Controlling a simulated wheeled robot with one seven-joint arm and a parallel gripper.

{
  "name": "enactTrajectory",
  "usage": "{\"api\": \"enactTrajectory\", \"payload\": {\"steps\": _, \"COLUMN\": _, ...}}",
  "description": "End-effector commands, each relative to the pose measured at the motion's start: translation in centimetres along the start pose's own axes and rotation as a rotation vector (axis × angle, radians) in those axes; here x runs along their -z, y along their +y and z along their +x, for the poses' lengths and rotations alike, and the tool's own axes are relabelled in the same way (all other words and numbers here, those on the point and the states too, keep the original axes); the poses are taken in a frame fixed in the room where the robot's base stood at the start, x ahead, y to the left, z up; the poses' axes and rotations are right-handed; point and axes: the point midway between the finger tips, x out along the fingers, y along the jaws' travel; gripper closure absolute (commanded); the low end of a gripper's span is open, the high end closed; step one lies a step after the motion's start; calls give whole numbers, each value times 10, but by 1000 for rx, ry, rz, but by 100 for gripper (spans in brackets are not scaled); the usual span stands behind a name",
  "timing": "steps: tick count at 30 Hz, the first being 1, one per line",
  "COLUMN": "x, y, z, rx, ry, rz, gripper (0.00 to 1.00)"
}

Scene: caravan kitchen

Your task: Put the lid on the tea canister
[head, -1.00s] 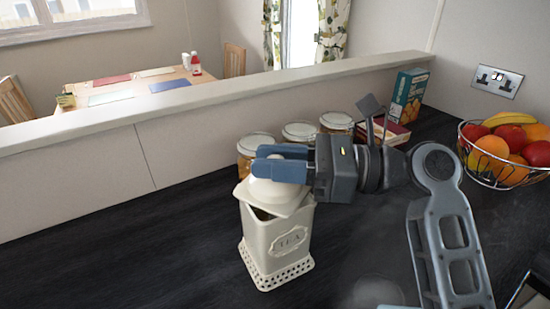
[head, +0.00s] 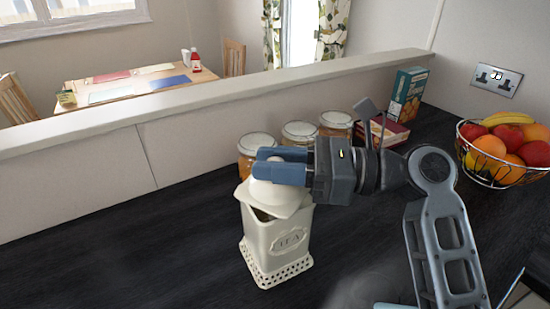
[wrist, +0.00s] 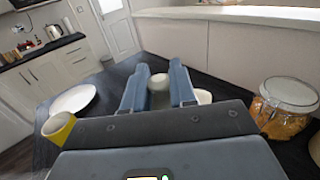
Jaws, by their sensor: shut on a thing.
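The cream tea canister (head: 279,248) stands upright on the dark counter in the head view, with its TEA label facing me. Its cream lid (head: 272,200) is at the canister's mouth, tilted and askew, with a dark gap showing under its near edge. My gripper (head: 273,166) is shut on the lid's round knob, reaching in from the right. In the wrist view the pale knob (wrist: 159,82) shows between the two blue fingers. A small white part beside the right finger may be lid or canister; I cannot tell which.
Several glass jars (head: 299,134) stand close behind the canister, below the ledge (head: 200,98). A white plate (wrist: 73,99) and yellow cup (wrist: 59,127) show in the wrist view. The counter left of the canister is clear.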

Motion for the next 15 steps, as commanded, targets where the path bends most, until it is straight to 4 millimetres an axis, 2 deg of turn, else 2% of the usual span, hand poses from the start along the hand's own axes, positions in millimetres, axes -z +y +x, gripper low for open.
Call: {"api": "enactTrajectory", "payload": {"steps": 15, "x": 4, "y": 0, "z": 0, "rx": 0, "ry": 0, "rz": 1, "gripper": 100}}
